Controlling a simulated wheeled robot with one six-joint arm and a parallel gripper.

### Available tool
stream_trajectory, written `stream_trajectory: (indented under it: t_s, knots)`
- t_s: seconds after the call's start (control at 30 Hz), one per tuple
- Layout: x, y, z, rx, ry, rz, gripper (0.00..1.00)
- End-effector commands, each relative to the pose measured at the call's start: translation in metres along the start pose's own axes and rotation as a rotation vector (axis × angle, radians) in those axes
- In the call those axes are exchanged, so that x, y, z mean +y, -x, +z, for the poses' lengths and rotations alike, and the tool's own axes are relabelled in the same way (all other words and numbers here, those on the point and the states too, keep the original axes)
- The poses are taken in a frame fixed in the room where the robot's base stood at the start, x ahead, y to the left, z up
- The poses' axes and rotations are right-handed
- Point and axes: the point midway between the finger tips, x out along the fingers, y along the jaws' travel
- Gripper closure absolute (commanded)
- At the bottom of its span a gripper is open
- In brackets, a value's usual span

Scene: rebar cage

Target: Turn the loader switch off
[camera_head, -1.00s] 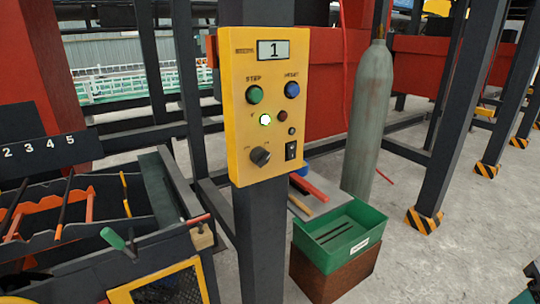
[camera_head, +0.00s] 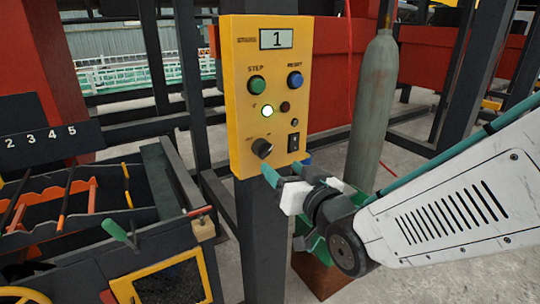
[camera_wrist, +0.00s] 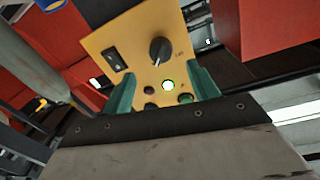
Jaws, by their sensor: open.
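The yellow control panel (camera_head: 268,95) on a dark post carries a black rotary knob (camera_head: 262,148) at lower left and a black rocker switch (camera_head: 293,143) at lower right. I cannot read which is the loader switch. A round light (camera_head: 267,111) glows green-white and the display (camera_head: 276,39) reads 1. My gripper (camera_head: 287,172) is open and empty, just below the panel's lower edge, with its teal fingers pointing at the panel. In the wrist view the knob (camera_wrist: 160,50) and rocker (camera_wrist: 114,60) appear flipped, beyond the open fingers (camera_wrist: 163,90).
The green STEP button (camera_head: 257,85) and blue RESET button (camera_head: 295,80) are higher on the panel. A grey gas cylinder (camera_head: 373,110) stands behind my arm at right. A dark rack with rods (camera_head: 90,210) is at left. My arm hides most of the green bin.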

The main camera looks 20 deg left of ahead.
Motion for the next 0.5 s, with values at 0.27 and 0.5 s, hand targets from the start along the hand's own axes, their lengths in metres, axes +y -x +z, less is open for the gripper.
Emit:
stream_trajectory:
  t_s: [0.27, 0.5]
  knots:
    - [0.000, -0.040, 0.000, 0.006, -0.001, -0.002, 0.41]
    - [0.000, -0.070, -0.001, 0.006, -0.001, -0.001, 0.41]
